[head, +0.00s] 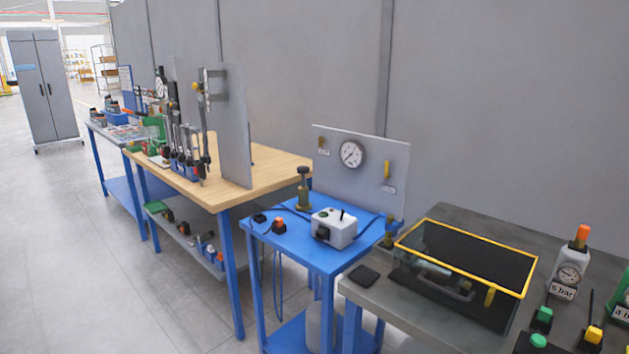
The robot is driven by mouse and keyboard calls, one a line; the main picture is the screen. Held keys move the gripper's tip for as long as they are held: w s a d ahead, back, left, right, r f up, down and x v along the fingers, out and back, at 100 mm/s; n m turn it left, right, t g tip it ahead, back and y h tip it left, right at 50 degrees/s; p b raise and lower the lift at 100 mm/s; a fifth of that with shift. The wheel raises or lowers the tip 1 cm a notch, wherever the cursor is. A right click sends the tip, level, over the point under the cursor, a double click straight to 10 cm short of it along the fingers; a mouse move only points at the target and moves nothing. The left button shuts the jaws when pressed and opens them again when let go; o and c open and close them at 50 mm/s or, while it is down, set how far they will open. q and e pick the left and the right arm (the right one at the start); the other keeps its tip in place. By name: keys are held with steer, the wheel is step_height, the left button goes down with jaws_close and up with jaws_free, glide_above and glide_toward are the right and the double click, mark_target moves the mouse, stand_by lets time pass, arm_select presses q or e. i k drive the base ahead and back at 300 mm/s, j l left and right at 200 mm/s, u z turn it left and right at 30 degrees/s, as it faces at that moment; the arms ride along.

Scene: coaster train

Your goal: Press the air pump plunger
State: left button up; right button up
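What looks like the air pump is a brass cylinder (303,198) standing upright on the blue table (326,258). Its black plunger knob (303,171) sits on top, raised above the brass body. Behind it stands a grey panel with a round gauge (351,154) and yellow levers. Neither of my grippers shows in the head view.
A white box with a switch (334,228) and a small orange-topped part (279,225) share the blue table. A yellow-framed clear case (462,262) lies on the grey bench at right. A wooden workbench (262,160) with tools stands left. Open floor lies front left.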

mark_target(303, 170)
steer(key=i+z, duration=0.15)
steer(key=i, duration=0.3)
steer(key=i+j+z, duration=0.15)
steer(key=i, duration=0.25)
steer(key=i+j+z, duration=0.15)
steer(key=i, duration=0.25)
steer(key=i+j+z, duration=0.15)
steer(key=i, duration=0.3)
